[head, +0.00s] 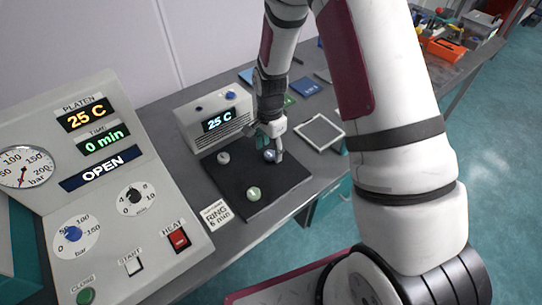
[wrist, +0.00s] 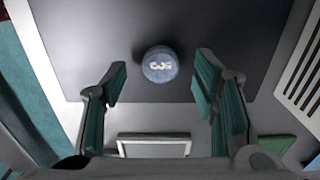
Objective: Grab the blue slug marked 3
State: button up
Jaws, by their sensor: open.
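The blue slug (head: 270,156) is a small round disc on the black mat (head: 232,180). In the wrist view the blue slug (wrist: 160,66) shows a white mark on top, seen sideways, that looks like a 3. My gripper (head: 269,148) is at the slug, pointing down, and partly covers it in the head view. In the wrist view my gripper (wrist: 161,80) is open, one teal-padded finger left and one right of the slug, with gaps on both sides. The slug lies slightly beyond the line between the fingertips; I cannot tell the height gap.
A grey slug (head: 223,157) and a green slug (head: 253,194) lie on the same mat. A box reading 25 C (head: 218,120) stands behind it. A grey-framed tray (head: 319,133) is to the right, and a press panel (head: 110,190) to the left.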

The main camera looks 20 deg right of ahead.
jog(key=shift+f, duration=0.7)
jog(key=shift+c, duration=0.3)
jog(key=c, duration=0.9)
